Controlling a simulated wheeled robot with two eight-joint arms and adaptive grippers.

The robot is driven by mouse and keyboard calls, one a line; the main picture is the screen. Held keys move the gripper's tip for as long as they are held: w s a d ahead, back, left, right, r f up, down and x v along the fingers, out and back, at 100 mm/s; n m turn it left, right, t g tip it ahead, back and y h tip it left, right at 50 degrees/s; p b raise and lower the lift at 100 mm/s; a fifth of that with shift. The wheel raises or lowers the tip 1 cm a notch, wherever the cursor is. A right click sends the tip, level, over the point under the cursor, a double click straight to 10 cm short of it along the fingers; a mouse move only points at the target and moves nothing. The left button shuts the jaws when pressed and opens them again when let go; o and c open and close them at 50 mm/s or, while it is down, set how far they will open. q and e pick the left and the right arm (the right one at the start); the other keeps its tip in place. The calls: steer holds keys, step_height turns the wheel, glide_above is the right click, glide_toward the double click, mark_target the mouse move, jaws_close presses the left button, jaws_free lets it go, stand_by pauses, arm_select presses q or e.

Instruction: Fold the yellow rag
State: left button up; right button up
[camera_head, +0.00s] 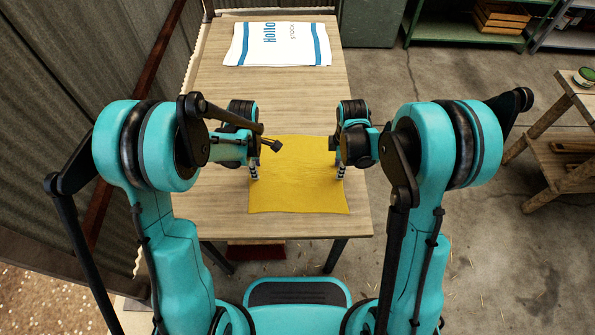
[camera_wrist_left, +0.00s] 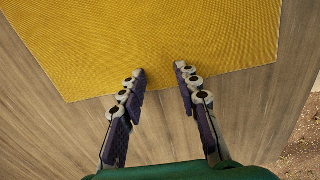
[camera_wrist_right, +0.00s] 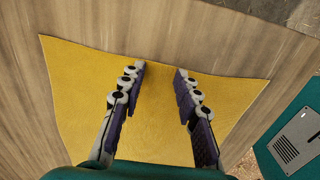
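The yellow rag (camera_head: 298,185) lies flat and spread out on the wooden table, near its front edge. My left gripper (camera_head: 255,172) is at the rag's left edge. In the left wrist view its fingers (camera_wrist_left: 160,72) are apart, with the tips over the rag's border and nothing between them. My right gripper (camera_head: 340,170) is at the rag's right edge. In the right wrist view its fingers (camera_wrist_right: 161,68) are apart over the rag (camera_wrist_right: 155,130), with the tips near its edge. Whether the fingertips touch the cloth is not clear.
The wooden table (camera_head: 290,100) is bare between the rag and a white cloth with blue stripes (camera_head: 277,44) at its far end. A corrugated wall (camera_head: 60,60) stands close on the left. A wooden stand (camera_head: 565,150) is on the right, beyond open floor.

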arm_select(q)
steer(key=shift+f, duration=0.1)
jaws_close()
arm_select(e)
steer(key=shift+f, duration=0.1)
jaws_close()
stand_by(0.5)
